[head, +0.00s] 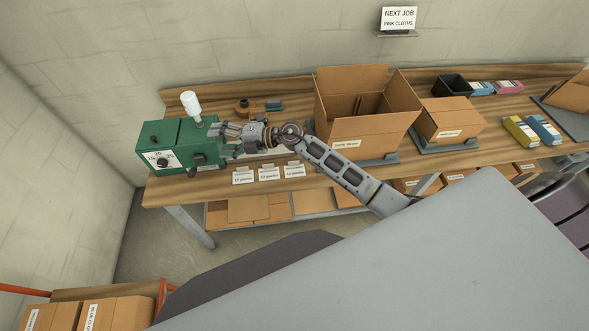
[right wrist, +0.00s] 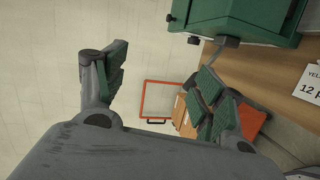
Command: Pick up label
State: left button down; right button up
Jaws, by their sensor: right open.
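Three white label cards stand in a row along the front edge of the workbench: a left one (head: 243,177), a middle one (head: 269,173) and a right one (head: 294,170). Their lower lines seem to read "12 packs"; the upper lines are too small to read in the head view. In the right wrist view one card (right wrist: 310,84), starting "YEL", is cut off at the right edge. My right gripper (head: 219,130) is open and empty, above the bench by the green machine, behind and left of the cards. Its spread fingers (right wrist: 163,85) show in the wrist view. My left gripper is out of view.
A large open carton (head: 350,131) and smaller carton (head: 450,122) stand right. A wall sign (head: 398,18) reads "NEXT JOB PINK CLOTHS".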

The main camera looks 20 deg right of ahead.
jog(key=d+f+n+g+h, duration=0.4)
jog(key=d+f+g+h, duration=0.45)
jog(key=d, duration=0.45)
jog(key=d+h+p, duration=0.1)
jog(key=d+h, duration=0.4)
jog(key=d, duration=0.5)
jog(key=shift+s+d+f+m+t, duration=0.3)
jog(key=shift+s+d+f+t, duration=0.05)
jog(key=shift+h, duration=0.25)
